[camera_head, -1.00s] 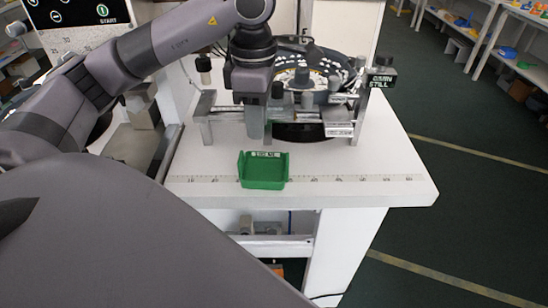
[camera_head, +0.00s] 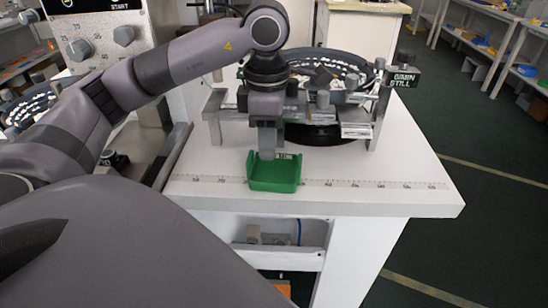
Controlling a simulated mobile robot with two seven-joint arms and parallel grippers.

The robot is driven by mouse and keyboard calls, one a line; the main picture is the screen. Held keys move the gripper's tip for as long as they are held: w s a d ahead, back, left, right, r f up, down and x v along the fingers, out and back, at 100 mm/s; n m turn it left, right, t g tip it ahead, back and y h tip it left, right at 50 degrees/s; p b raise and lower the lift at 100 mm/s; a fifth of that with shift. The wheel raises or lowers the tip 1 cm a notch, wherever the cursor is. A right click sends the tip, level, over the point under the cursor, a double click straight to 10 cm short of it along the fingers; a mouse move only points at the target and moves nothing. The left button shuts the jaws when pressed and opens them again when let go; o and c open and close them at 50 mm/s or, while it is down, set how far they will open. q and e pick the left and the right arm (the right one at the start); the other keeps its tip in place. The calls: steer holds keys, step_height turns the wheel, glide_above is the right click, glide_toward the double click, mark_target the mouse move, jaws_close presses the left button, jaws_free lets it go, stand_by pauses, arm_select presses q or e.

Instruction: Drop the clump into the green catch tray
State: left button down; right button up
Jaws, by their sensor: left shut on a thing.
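The green catch tray (camera_head: 273,185) sits on the white table near its front edge, its open top facing up. My left gripper (camera_head: 267,155) points straight down over the back part of the tray. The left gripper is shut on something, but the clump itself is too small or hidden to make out. My right gripper is not in view.
A round machine with a dark ring (camera_head: 330,68) and metal brackets stands right behind the tray. A ruler strip (camera_head: 385,184) runs along the table front. The table's right side is clear.

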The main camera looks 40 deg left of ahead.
arm_select(q)
steer(key=c, duration=0.8)
jaws_free()
step_height(320, 180, up, 6)
steer(key=shift+f+p, duration=0.15)
steer(key=shift+p, duration=0.75)
steer(key=shift+r+p, duration=0.35)
steer(key=shift+r, duration=0.4)
steer(key=shift+d, duration=0.1)
